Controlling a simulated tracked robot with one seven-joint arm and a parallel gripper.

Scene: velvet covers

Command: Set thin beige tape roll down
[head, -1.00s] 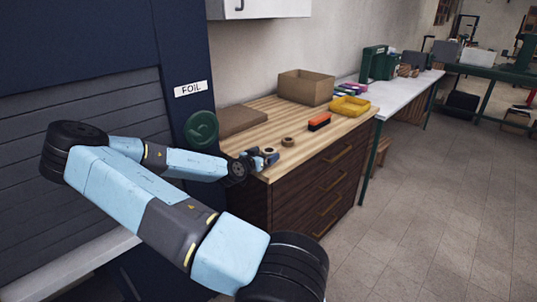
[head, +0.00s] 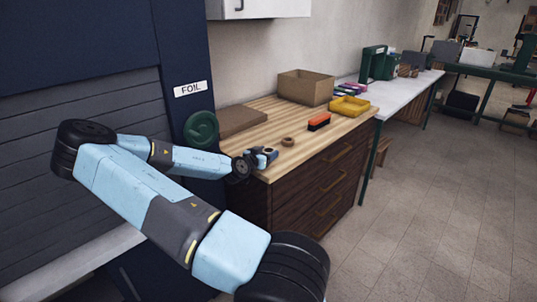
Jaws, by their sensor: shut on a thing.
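My gripper (head: 268,154) is at the near left corner of the wooden counter top, low over it and seen small from behind. It is shut on the thin beige tape roll, which is mostly hidden by the fingers and wrist. I cannot tell whether the roll touches the counter. A separate brown tape roll (head: 288,141) lies flat on the counter, a little to the right of my gripper and apart from it.
A green round thing (head: 201,129) is left of the counter. The counter's front middle is clear.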

